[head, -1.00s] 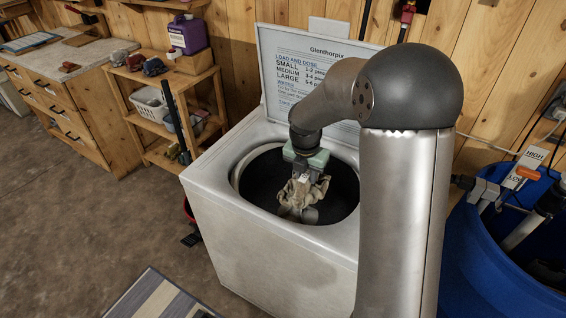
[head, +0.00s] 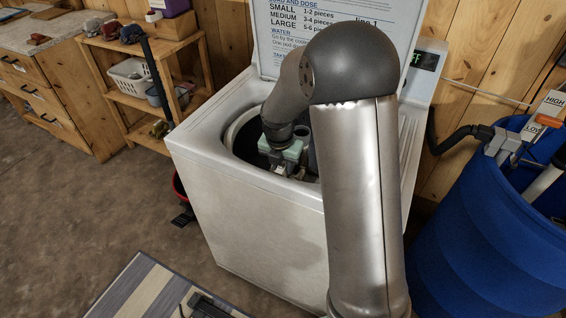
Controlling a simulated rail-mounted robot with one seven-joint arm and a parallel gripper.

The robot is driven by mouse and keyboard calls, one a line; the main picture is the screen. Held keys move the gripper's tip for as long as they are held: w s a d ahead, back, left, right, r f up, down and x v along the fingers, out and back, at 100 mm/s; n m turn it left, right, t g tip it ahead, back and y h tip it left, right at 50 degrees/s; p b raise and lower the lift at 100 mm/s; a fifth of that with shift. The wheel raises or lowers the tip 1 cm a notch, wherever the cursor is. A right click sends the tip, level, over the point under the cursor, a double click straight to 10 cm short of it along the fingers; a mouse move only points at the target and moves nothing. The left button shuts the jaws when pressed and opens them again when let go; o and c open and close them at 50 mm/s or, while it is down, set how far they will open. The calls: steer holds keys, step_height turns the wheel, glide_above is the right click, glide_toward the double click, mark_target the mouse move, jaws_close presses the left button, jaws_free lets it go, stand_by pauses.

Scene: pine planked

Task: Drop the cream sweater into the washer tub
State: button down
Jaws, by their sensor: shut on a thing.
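The white top-loading washer (head: 245,215) stands in the middle of the head view with its lid up. Its dark tub (head: 243,142) is open at the top. My gripper (head: 281,167) reaches down inside the tub opening, close to the front rim. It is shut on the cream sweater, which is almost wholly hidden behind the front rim. A small pale patch shows at the jaws, and I cannot tell whether it is cloth or finger. I cannot see whether the sweater touches the tub floor.
My arm covers the washer's right side. A blue barrel (head: 470,240) with hoses stands at the right. A wooden shelf (head: 140,90) with a white basket (head: 133,80) stands at the left. A striped mat (head: 140,290) lies on the floor in front.

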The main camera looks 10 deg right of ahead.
steer(key=shift+f, duration=0.15)
steer(key=c, duration=1)
jaws_free()
step_height(320, 180, up, 17)
steer(key=s+a, duration=0.1)
steer(key=s, duration=0.1)
steer(key=shift+a, duration=0.3)
steer(key=shift+s, duration=0.1)
steer(key=s+f+m, duration=0.3)
steer(key=s+m, duration=1)
steer(key=m, duration=0.1)
steer(key=s+f+m+g+y, duration=0.1)
steer(key=s+f+m, duration=0.2)
steer(key=s+m, duration=0.9)
steer(key=shift+s+d+m, duration=0.15)
steer(key=shift+s+m, duration=0.25)
steer(key=shift+m, duration=0.8)
